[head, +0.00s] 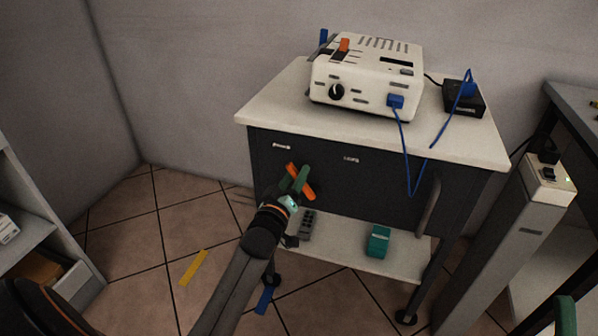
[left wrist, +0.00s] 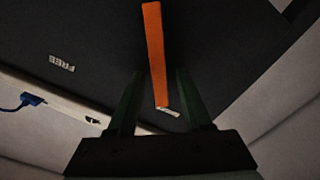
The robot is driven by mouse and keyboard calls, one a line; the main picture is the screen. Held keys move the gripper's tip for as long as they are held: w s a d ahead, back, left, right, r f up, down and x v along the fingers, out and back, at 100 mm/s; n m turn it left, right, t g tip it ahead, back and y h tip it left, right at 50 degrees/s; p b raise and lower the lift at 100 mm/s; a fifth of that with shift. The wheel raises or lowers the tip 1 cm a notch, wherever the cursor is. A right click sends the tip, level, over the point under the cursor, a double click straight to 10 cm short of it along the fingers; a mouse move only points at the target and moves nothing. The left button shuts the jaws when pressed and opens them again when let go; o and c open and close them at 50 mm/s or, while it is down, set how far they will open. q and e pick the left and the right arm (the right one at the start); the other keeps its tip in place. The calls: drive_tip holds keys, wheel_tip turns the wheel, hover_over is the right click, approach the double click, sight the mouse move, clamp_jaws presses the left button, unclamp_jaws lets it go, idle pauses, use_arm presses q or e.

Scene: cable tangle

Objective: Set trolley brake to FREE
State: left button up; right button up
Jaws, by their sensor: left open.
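The trolley (head: 262,115) has a pale top and a dark front panel. An orange brake lever (head: 308,186) is on that panel, tilted up to the left; in the left wrist view the lever (left wrist: 155,50) ends beside a small white label (left wrist: 168,112), too small to read. The FREE label (left wrist: 62,63) is apart from the lever, to the right in the head view (head: 351,159). My left gripper (head: 299,178) is open, its green fingers on either side of the lever's end, contact unclear. Only a green piece of my right gripper (head: 565,315) shows at the lower right edge.
A white device (head: 365,80) with a blue plug and cable (head: 408,150) stands on the trolley; the cable hangs over the front. A grey handle (head: 429,207) is at the panel's right. A teal box (head: 378,241) is on the lower shelf. A socket post (head: 505,240) stands right.

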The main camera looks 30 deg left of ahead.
use_arm(q)
drive_tip(key=shift+w, duration=0.1)
clamp_jaws()
idle(0.4)
idle(1.1)
